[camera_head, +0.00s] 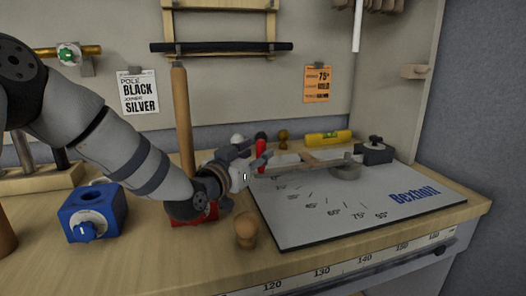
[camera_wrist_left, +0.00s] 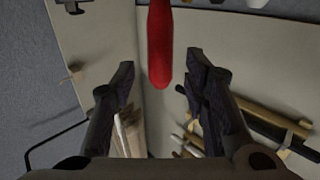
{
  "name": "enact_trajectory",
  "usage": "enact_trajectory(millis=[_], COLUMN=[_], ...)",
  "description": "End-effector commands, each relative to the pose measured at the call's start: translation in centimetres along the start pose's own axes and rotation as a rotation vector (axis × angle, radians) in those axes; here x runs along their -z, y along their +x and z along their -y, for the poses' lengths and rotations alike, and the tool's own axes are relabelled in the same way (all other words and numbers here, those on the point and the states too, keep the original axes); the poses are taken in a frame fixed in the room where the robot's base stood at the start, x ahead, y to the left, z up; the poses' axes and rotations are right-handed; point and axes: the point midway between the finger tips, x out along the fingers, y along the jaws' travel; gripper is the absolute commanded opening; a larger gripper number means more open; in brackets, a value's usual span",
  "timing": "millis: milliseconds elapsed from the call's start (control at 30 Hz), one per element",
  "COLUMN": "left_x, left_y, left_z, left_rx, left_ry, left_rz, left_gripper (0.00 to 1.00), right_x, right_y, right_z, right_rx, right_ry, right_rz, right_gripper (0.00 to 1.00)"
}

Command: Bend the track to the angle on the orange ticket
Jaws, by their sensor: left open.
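The orange ticket (camera_head: 318,84) hangs on the back wall at the right and reads 75° at its top. The grey bending board (camera_head: 300,232) lies on the bench, with angle marks along its front left, including 75°. A light bar (camera_head: 320,158) runs over the board from near my gripper to a round grey hub (camera_head: 345,171); I cannot tell track from lever. My left gripper (camera_head: 258,157) is open beside a red handle (camera_head: 260,148). In the left wrist view the handle (camera_wrist_left: 160,45) reaches down between the open fingers (camera_wrist_left: 160,82), apart from both. My right gripper is out of view.
A dark clamp block (camera_head: 373,151) stands at the board's back right. A yellow level (camera_head: 328,137) lies behind. The board's front right is clear.

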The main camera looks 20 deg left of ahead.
Motion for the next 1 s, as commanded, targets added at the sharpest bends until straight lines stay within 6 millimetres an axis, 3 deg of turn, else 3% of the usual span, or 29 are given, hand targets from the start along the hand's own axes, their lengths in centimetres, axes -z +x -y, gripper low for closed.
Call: enact_trajectory(millis=[200,467,667,867,1000], left_x=[-0.1,0.1,0.1,0.1,0.2], left_y=[2.9,3.2,3.1,3.1,3.4], left_z=[0.0,0.0,0.0,-0.1,-1.6], left_rx=[0.001,0.000,0.000,-0.001,-0.020], left_ry=[-0.001,-0.001,-0.001,-0.001,0.001], left_rz=[0.001,0.000,0.000,0.000,-0.001], left_gripper=[0.41,0.41,0.00,0.00,0.00], right_x=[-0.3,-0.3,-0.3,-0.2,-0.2], right_y=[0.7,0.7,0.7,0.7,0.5], right_z=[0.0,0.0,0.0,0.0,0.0], right_rx=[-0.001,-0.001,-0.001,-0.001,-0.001], right_ry=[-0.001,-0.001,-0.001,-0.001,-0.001], right_rz=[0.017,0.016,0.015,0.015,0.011], right_gripper=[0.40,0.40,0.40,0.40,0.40])
